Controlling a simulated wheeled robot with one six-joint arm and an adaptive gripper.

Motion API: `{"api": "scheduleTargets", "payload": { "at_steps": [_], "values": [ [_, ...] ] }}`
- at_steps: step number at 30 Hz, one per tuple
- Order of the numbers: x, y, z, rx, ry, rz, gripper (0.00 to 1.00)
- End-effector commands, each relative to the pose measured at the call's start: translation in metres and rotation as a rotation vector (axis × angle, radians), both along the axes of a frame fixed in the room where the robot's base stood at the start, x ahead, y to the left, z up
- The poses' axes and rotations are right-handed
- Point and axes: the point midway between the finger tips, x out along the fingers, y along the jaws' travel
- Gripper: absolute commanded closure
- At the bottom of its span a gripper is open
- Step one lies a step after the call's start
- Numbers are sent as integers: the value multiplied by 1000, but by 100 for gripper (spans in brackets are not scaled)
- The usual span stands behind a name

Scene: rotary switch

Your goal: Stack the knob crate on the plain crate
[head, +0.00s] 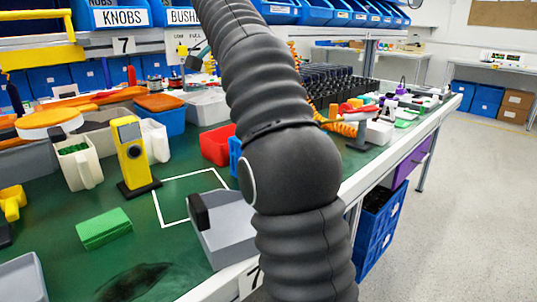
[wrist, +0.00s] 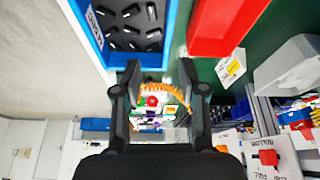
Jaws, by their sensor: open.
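The knob crate is a blue crate (wrist: 112,62) holding several black knobs, with a white label on its left wall, at the top left of the wrist view. In the head view a sliver of blue crate (head: 235,157) shows beside my arm. A red crate (wrist: 222,28) with no label visible is at the top of the wrist view, right of the blue one. It also stands on the green bench in the head view (head: 217,146); it may be the plain crate. My gripper (wrist: 160,82) is open and empty, its fingertips near the blue crate's edge. My arm hides it in the head view.
A white square outline (head: 176,222) marks a mostly clear patch of bench. A grey bin (head: 222,236) stands at its front right corner. A yellow instrument (head: 131,150), a green block (head: 104,228) and a cream container (head: 80,163) stand left. A blue bin (head: 163,114) stands behind.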

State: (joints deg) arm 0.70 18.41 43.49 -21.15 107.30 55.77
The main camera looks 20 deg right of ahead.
Motion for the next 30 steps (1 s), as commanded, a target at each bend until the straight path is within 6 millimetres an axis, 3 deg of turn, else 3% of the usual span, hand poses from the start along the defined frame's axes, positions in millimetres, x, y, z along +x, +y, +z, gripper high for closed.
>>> {"api": "scheduleTargets", "payload": {
  "at_steps": [11, 24, 30],
  "values": [
    [12, -8, -8, -2, -8, -95, 58],
    [19, -29, -62, 0, -8, -92, 58],
    [22, -34, -76, -1, -10, -92, 58]
  ]
}}
